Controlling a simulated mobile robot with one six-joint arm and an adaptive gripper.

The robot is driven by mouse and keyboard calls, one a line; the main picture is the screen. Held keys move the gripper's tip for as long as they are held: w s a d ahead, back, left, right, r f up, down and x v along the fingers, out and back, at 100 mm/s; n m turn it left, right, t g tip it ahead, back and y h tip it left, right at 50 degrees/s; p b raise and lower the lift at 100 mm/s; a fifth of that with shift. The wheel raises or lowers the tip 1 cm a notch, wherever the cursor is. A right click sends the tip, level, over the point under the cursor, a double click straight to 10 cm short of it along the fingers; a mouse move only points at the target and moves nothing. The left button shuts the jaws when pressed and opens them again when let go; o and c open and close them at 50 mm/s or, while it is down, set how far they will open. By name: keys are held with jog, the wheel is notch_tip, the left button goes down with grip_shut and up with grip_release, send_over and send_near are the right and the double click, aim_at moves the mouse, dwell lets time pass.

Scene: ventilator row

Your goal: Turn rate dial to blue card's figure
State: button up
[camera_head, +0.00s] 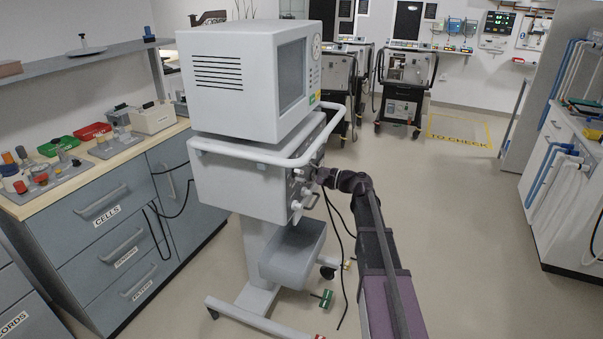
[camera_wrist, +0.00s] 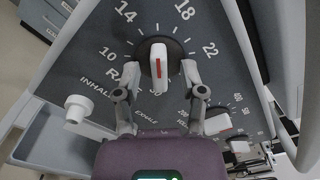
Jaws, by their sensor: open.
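The rate dial (camera_wrist: 158,65) is a white bar knob with a red stripe on a dark disc, in the upper middle of the wrist view. Figures 10 and 22 also show; the label below is partly covered. My gripper (camera_wrist: 160,74) is open, one finger on each side of the knob; contact cannot be told. In the head view my gripper (camera_head: 318,175) is at the front panel of the ventilator (camera_head: 240,180). I cannot make out a blue card in either view.
A white knob (camera_wrist: 76,108) sticks out left of my gripper, and a red-striped knob (camera_wrist: 217,124) lies to its right. A pale rail (camera_head: 262,156) runs round the ventilator. A counter (camera_head: 110,165) stands at left. Floor at right is clear.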

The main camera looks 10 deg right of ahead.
jog(key=shift+w+a, duration=0.1)
jog(key=shift+a, duration=0.05)
grip_shut()
jog(key=shift+n, duration=0.5)
jog(key=n, duration=0.2)
jog(key=shift+r+n, duration=0.1)
jog(key=shift+n, duration=0.2)
jog(key=n, duration=0.9)
jog(key=shift+n, duration=1.8)
